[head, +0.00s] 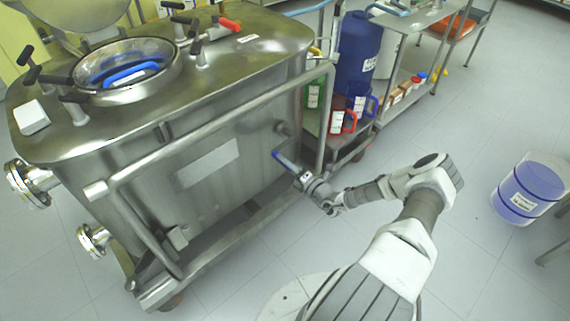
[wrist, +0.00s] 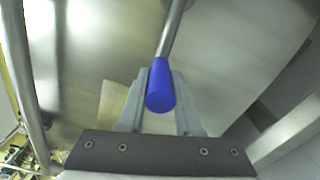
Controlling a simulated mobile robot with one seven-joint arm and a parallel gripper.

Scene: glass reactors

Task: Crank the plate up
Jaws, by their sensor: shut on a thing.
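A crank with a blue handle (head: 285,162) sticks out from the side of the steel vessel (head: 170,185) in the head view. In the wrist view the blue handle (wrist: 160,84) lies between the two fingers of my gripper (wrist: 160,105), and a metal rod runs up from it. My gripper (head: 302,178) is shut on the handle at the vessel's right side. The plate is not clearly identifiable in either view.
A tubular steel rail (head: 215,130) runs along the vessel near the crank. A shelf cart (head: 345,148) with bottles and a blue drum (head: 357,55) stands behind. A blue-and-white bucket (head: 531,188) stands at right. The floor (head: 455,265) between is clear.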

